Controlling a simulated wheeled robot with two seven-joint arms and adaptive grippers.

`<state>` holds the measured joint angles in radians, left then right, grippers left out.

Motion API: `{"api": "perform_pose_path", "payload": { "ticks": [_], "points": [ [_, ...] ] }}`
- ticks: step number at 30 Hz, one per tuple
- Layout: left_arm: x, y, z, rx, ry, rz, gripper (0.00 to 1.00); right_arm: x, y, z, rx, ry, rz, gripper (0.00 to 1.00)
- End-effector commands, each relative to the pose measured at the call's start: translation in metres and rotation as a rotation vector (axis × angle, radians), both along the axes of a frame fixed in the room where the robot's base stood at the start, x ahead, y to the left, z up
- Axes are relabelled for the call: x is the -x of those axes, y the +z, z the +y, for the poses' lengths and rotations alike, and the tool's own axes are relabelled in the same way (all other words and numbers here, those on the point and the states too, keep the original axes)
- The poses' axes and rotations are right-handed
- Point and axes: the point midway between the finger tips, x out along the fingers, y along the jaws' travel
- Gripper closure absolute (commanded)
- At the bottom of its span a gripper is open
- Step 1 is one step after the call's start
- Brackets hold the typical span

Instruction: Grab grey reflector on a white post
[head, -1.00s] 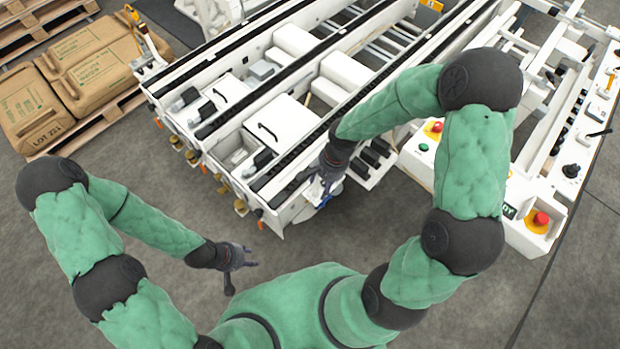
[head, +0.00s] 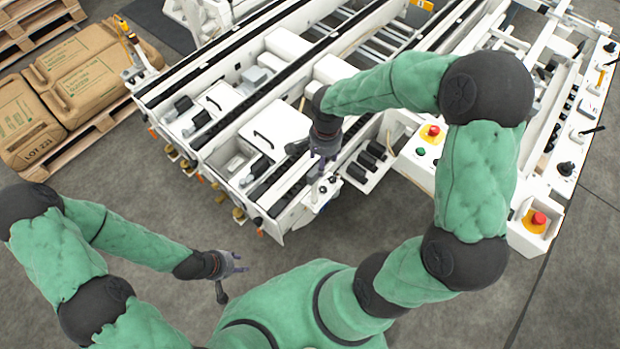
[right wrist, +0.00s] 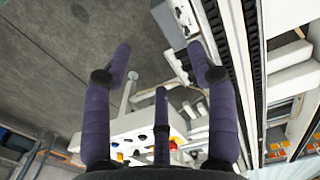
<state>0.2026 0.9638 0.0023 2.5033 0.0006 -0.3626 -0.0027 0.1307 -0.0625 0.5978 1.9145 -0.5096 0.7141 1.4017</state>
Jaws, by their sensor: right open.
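In the right wrist view a small grey round head, which looks like the reflector (right wrist: 133,75), tops a thin white post (right wrist: 126,96). It shows between my right gripper's fingers, nearer the left one, and apart from them. My right gripper (head: 322,167) is open and empty, pointing down over the front end of the white conveyor; its spread fingers also fill the right wrist view (right wrist: 163,75). In the head view I cannot make out the reflector near the gripper. My left gripper (head: 242,263) is open and empty over the bare floor.
The white conveyor machine (head: 275,205) with black rails fills the centre. A control panel with a red button (head: 433,131) stands to its right, and another red button (head: 539,219) sits farther right. Brown sacks (head: 85,65) lie on pallets at left. Floor at lower left is clear.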

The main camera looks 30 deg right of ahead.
Motion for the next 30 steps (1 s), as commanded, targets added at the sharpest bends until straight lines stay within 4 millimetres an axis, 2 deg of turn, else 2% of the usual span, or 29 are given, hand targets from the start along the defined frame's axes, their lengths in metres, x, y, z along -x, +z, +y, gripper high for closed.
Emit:
{"api": "perform_pose_path", "payload": {
  "ticks": [3,7,15,23,30],
  "points": [
    [0.0,0.002,0.0,0.0,0.0,0.0,0.6,0.0,0.009,-0.006,0.018,-0.032,-0.001,0.42],
    [0.0,-0.001,0.0,0.0,0.0,0.0,0.6,0.001,0.002,-0.007,0.024,-0.04,0.002,0.42],
    [0.0,-0.014,0.0,0.0,0.0,0.001,0.6,0.001,-0.037,-0.007,0.022,-0.04,0.003,0.42],
    [0.0,-0.019,0.0,0.0,0.0,0.0,0.6,0.0,-0.054,-0.004,0.022,-0.038,0.001,0.42],
    [0.0,-0.034,0.0,0.0,0.0,0.0,0.6,0.0,-0.087,0.003,0.022,-0.038,0.004,0.42]
  ]
}}
